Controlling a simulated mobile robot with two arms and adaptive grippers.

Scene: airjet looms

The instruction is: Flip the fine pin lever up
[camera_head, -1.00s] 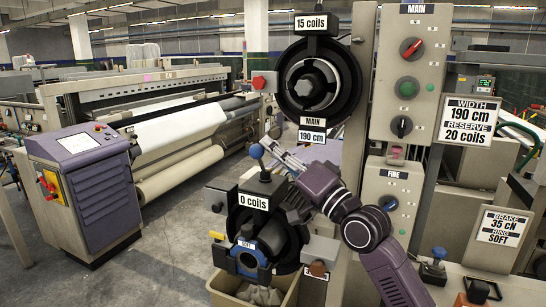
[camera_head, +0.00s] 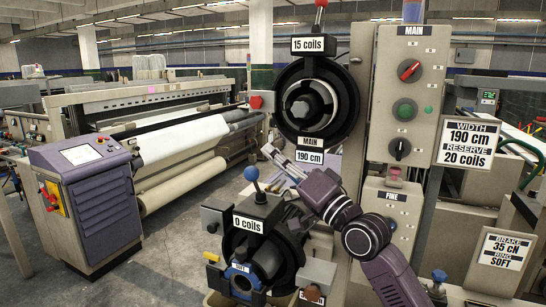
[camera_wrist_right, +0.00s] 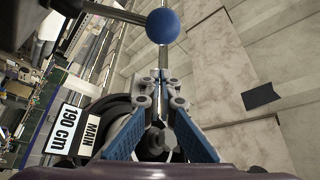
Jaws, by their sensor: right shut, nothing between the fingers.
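The fine pin lever is a thin rod with a blue ball (camera_head: 252,174) on top. It stands above the lower unit's "0 coils" sign (camera_head: 248,223), its ball leaning slightly left. In the right wrist view the blue ball (camera_wrist_right: 163,25) is at the top, beyond the fingertips. My right gripper (camera_head: 268,152) is shut and empty, up and slightly right of the ball in the head view. Its closed fingers (camera_wrist_right: 160,80) point toward the ball in the wrist view. I cannot tell the exact gap; no grip on the lever shows. My left gripper is not in view.
The upper main unit (camera_head: 318,100) with its "190 cm" sign (camera_head: 310,157) is close to my gripper. A control box (camera_head: 405,90) with knobs stands to the right.

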